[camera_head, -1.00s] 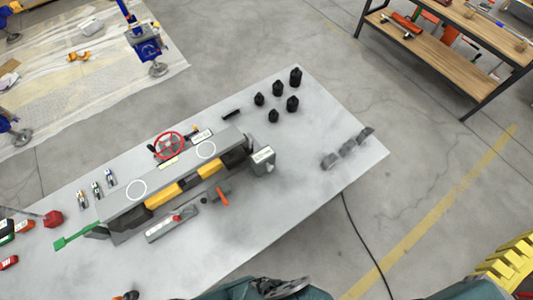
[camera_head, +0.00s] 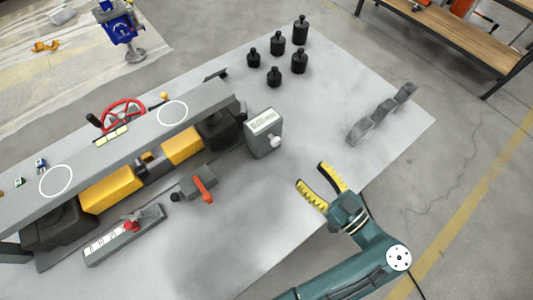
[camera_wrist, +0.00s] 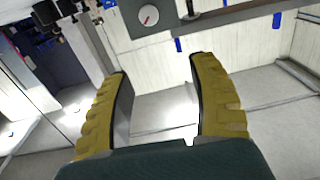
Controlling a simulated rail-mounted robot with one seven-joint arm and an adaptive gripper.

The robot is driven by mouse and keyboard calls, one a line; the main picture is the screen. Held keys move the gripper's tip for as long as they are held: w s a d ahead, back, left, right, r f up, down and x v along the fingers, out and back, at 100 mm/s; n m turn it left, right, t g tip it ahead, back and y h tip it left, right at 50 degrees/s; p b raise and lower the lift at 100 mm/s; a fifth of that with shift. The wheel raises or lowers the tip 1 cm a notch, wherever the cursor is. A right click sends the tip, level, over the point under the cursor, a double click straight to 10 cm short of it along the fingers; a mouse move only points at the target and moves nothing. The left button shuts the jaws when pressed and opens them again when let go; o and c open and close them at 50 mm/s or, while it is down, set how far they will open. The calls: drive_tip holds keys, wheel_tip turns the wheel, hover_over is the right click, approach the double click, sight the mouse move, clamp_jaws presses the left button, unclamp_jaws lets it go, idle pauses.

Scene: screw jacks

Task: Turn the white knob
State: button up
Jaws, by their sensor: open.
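The white knob (camera_head: 275,141) is a small round knob on the side face of a grey box (camera_head: 262,137) with a white label on top. The box stands at the right end of the long grey jack assembly (camera_head: 120,143). My gripper (camera_head: 320,181) has yellow ridged fingers. It is open and empty, to the right of and below the knob in the head view, clearly apart from it.
An orange-handled valve (camera_head: 203,189) and a control box with a red button (camera_head: 130,226) lie in front of the assembly. Several black weights (camera_head: 276,60) stand behind. A grey stepped block (camera_head: 383,115) is at right. The table between knob and gripper is clear.

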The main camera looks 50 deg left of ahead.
sight(277, 144)
wheel_tip(277, 144, down, 4)
drive_tip(key=d+b, duration=0.1)
drive_tip(key=b, duration=0.1)
drive_tip(key=a, duration=1.6)
drive_tip(key=shift+w+a+r, duration=0.1)
drive_tip(key=shift+w+r, duration=0.1)
drive_tip(key=shift+w, duration=0.2)
clamp_jaws()
drive_tip(key=shift+m, duration=0.4)
drive_tip(key=m+p, duration=0.2)
drive_tip(key=m, duration=0.4)
drive_tip(key=shift+r, duration=0.1)
drive_tip(key=m+p, duration=0.1)
drive_tip(key=m, duration=0.2)
drive_tip(key=shift+m+p, duration=1.15)
drive_tip(key=shift+m, duration=0.95)
